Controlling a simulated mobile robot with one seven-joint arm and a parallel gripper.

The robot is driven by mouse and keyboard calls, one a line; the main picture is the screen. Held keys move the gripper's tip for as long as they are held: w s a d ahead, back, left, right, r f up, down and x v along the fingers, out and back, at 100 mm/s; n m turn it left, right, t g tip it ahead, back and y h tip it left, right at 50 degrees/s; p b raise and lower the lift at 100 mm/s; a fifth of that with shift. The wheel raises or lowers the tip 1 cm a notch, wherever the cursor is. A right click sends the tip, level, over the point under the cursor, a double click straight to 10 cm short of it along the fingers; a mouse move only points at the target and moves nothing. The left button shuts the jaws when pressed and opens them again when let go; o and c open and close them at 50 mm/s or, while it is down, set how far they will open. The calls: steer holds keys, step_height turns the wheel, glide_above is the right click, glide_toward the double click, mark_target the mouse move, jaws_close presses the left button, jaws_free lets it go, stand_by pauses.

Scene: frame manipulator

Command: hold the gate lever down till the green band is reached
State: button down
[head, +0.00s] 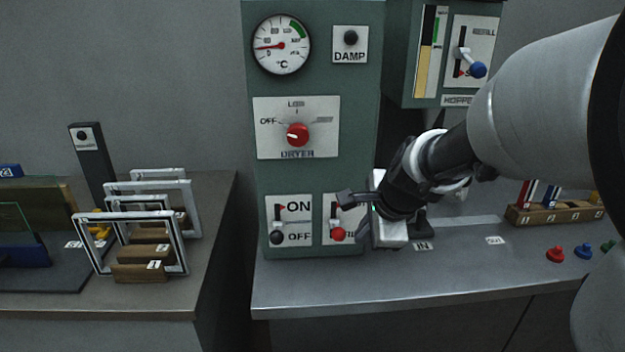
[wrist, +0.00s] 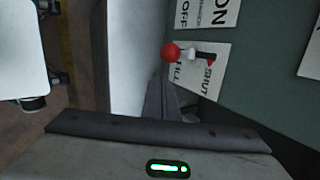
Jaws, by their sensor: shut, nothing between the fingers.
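A lever with a red knob (head: 338,234) sits on a white plate at the lower front of the green panel. Its knob is at the low end, by lettering partly hidden in the head view. In the wrist view the red knob (wrist: 171,52) lies by the letters "ILL", away from "SHUT". My gripper (wrist: 160,88) is shut and empty, its tips close to the knob; contact cannot be told. The hopper box holds an upright gauge (head: 426,68) with pale yellow below, black above and a green band (head: 437,27) alongside. A round dial (head: 281,45) also has a green arc.
The hopper box also carries a blue-knobbed lever (head: 478,69) marked "REFILL". A black-knobbed ON/OFF lever (head: 277,238) is left of the red one, the red dryer knob (head: 298,134) above. Frames (head: 130,227) stand on the left table. Coloured pegs lie at right.

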steer(key=s+d+r+p, duration=0.2)
steer(key=s+r+p, duration=0.1)
steer(key=r, duration=0.7)
steer(key=shift+s+d+r, duration=0.15)
steer(key=shift+s+d, duration=0.2)
steer(key=s+a+f+n+g+h, duration=0.1)
steer(key=s+a+n+h, duration=0.1)
steer(key=s+n, duration=1.6)
step_height(320, 180, up, 14)
steer(key=p, duration=1.4)
steer(key=shift+a+r, duration=0.15)
steer(key=shift+r, duration=0.05)
steer(key=shift+s, duration=0.1)
